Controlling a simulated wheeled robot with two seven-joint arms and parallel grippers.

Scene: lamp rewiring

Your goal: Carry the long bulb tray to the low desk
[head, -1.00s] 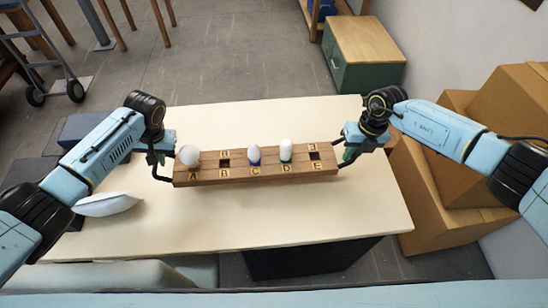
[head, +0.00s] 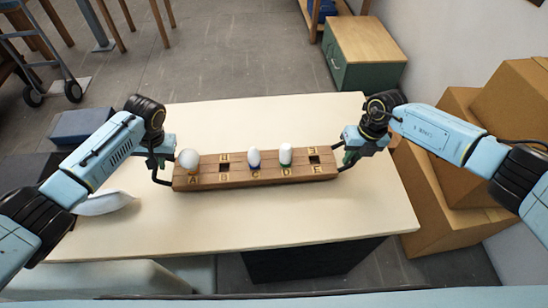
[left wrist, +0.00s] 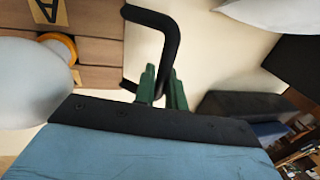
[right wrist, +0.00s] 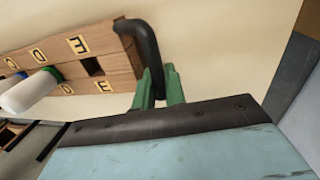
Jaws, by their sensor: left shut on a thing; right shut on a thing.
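The long wooden bulb tray (head: 235,181) shows over the pale desk top (head: 300,225), level, with letters A to E along it. It carries a round bulb (head: 188,160) at A and two slimmer white bulbs (head: 254,158) (head: 286,154) near C and D. The holes at B and E look empty. My left gripper (head: 160,160) is shut on the black handle (left wrist: 168,45) at the tray's left end. My right gripper (head: 347,150) is shut on the black handle (right wrist: 150,50) at its right end. I cannot tell whether the tray touches the desk.
A white pillow-like object (head: 105,203) lies at the desk's left edge. Cardboard boxes (head: 440,190) stand close on the right. A green cabinet (head: 365,50) is behind, and a hand truck (head: 60,75) is far left.

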